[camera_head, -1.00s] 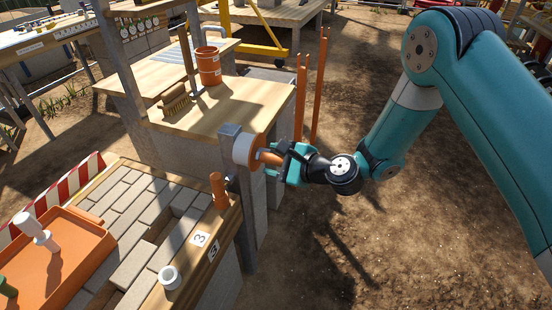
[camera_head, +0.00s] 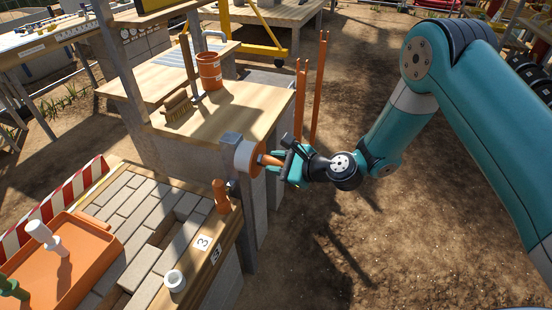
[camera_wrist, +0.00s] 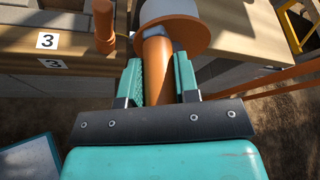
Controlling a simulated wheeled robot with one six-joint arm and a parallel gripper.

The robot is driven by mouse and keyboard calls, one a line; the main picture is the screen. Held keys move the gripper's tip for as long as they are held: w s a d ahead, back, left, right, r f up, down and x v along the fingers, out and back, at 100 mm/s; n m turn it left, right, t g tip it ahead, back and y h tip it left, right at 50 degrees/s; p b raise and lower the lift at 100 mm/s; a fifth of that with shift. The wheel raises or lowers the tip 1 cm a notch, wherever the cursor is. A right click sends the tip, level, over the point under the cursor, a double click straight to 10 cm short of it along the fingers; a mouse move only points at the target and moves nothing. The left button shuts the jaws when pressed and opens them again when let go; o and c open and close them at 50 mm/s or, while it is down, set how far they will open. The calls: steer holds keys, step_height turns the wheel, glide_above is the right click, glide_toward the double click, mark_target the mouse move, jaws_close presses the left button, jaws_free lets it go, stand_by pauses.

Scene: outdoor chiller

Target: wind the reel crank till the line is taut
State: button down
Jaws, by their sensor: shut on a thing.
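The reel (camera_head: 246,156) is a white drum with an orange flange, mounted on a grey post at the bench corner. Its orange crank handle (camera_head: 270,160) sticks out toward my gripper (camera_head: 283,167). In the wrist view the handle (camera_wrist: 157,72) runs between the teal fingers of my gripper (camera_wrist: 158,80), which are shut on it. The reel (camera_wrist: 175,15) is just beyond the fingertips, cut off by the top edge. I cannot make out the line or how tight it is.
An orange peg (camera_head: 221,196) stands on the brick-topped bench beside the reel. A white ring (camera_head: 175,281) and an orange tray (camera_head: 62,262) are also there. A bucket (camera_head: 209,70) and brush (camera_head: 177,105) sit on the wooden table behind. Orange uprights (camera_head: 318,90) stand nearby. Dirt ground at right is open.

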steer(key=shift+w+d+r+m+g+p, duration=0.15)
steer(key=shift+w+r+m+g+p, duration=0.15)
steer(key=shift+m+p, duration=0.3)
steer(key=shift+w+d+r+m+g+p, duration=0.2)
steer(key=shift+w+m+g+p, duration=0.25)
steer(key=shift+m, duration=0.15)
steer(key=c, duration=0.8)
jaws_free()
steer(key=shift+c, duration=0.2)
steer(key=b+v, duration=0.2)
steer(key=v, duration=1.5)
steer(key=shift+d, duration=0.25)
steer(key=shift+f, duration=0.15)
